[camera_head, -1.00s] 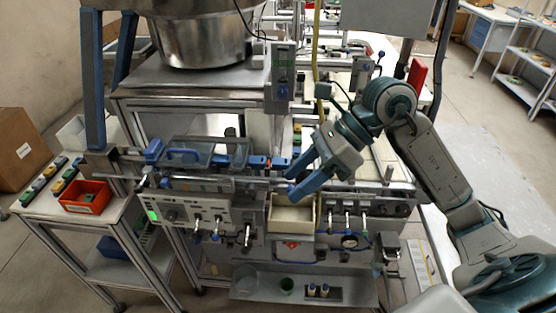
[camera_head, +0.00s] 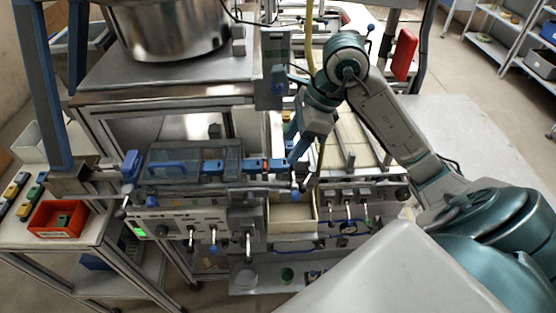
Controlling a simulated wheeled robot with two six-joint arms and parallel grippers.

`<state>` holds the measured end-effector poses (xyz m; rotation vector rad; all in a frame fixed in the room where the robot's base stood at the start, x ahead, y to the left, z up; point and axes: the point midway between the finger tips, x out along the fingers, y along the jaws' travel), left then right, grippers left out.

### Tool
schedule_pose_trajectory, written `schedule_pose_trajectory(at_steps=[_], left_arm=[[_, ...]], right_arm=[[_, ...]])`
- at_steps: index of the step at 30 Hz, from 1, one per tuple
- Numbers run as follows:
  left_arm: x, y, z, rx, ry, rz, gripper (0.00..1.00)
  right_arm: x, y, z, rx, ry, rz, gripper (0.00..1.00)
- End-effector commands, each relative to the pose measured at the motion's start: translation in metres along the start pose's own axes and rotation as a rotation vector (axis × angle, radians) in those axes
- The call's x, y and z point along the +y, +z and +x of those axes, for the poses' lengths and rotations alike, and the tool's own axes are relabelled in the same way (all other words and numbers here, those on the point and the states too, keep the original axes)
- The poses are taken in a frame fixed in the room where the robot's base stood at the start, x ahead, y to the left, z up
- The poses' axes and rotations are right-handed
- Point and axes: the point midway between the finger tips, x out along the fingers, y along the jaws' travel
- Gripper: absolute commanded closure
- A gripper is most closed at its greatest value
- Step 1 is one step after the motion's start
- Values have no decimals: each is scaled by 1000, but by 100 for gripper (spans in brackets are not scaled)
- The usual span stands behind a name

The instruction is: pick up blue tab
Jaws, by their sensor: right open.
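Several small blue pieces sit along the rail at the front of the machine. One blue piece (camera_head: 212,167) is left of the middle, and another blue piece (camera_head: 254,166) is farther right, beside a small orange part. I cannot tell which is the blue tab. My right gripper (camera_head: 294,150) is over the rail's right end, fingers pointing down and left. It is open and appears empty, close to the rightmost blue piece (camera_head: 278,165); I cannot tell whether it touches it. My left gripper is not in view.
A clear cover with a blue handle (camera_head: 174,169) lies over the rail's left part. A cream bin (camera_head: 292,214) is below the gripper. A red bin (camera_head: 58,219) stands on the left side table. A metal bowl (camera_head: 172,30) and an upright grey post (camera_head: 276,70) stand behind.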

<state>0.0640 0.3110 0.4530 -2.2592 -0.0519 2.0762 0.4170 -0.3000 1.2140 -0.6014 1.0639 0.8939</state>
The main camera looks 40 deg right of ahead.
Motion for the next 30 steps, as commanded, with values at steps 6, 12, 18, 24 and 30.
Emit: schedule_pose_trajectory(at_steps=[6, 12, 18, 24, 30], left_arm=[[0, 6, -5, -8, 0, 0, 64], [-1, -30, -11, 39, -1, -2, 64], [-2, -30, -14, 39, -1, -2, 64], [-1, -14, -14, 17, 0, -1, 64], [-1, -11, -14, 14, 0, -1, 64]], right_arm=[[-1, 0, 14, 0, 2, 2, 47], [-6, 0, 40, -2, 7, 3, 47], [-7, -1, 59, -1, 4, 1, 47], [-8, -1, 62, 0, 0, 1, 47], [-8, -1, 62, 0, 0, 1, 71]])
